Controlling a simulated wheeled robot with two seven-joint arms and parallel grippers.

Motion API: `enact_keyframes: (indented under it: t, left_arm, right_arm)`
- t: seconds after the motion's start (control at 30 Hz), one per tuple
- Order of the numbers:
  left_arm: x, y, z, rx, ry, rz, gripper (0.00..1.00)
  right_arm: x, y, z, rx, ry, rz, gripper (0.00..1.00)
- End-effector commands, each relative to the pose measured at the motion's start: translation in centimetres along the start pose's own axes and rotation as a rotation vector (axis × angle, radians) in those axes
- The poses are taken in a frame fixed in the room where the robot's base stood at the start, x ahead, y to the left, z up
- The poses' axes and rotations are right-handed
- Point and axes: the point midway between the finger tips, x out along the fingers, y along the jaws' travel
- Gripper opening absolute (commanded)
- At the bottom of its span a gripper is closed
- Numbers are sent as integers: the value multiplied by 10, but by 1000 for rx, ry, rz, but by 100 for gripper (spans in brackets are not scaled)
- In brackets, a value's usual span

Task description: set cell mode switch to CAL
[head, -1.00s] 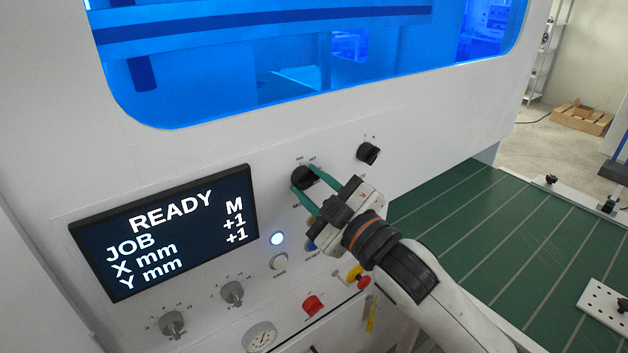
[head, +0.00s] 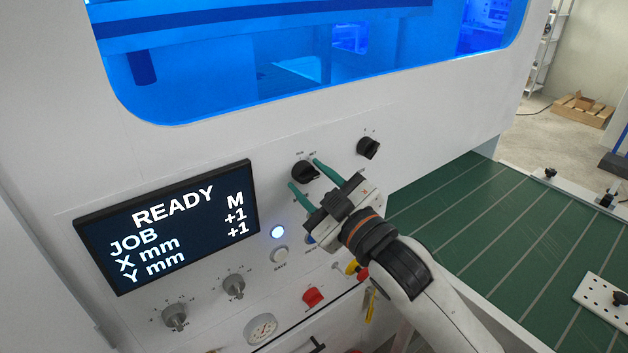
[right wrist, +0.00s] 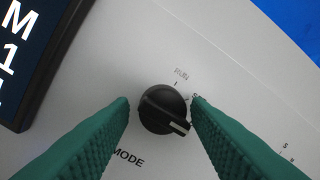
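The mode switch is a round black knob (head: 304,172) on the white panel, right of the display. In the right wrist view the knob (right wrist: 160,108) has a white pointer line aimed to the lower right, past the RUN label and a partly hidden label starting with S. Any label where the pointer aims is hidden by the right-hand finger. My right gripper (head: 303,173) is open, with its green fingers on either side of the knob. In the wrist view a gap shows at the left finger; the right finger is very close to the knob, and contact is unclear. My left gripper is out of view.
The display (head: 168,225) reads READY and JOB. Another black knob (head: 368,148) is to the upper right. Below are a lit white button (head: 278,232), a red button (head: 313,297), grey knobs (head: 234,287) and a gauge (head: 261,329). A green table (head: 470,240) lies right.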

Motion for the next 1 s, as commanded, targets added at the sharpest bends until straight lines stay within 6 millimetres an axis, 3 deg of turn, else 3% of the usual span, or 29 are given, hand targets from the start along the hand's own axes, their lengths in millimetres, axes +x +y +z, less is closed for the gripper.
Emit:
enact_keyframes:
  t: [0.43, 0.87, 1.0]
  left_arm:
    - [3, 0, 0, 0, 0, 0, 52]
    - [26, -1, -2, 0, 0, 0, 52]
    - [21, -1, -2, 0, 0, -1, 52]
  right_arm:
    - [-7, -1, -1, -4, -1, -3, 55]
    - [-91, 1, -2, -4, -1, -1, 55]
    - [-110, 0, 0, -2, 1, -1, 55]
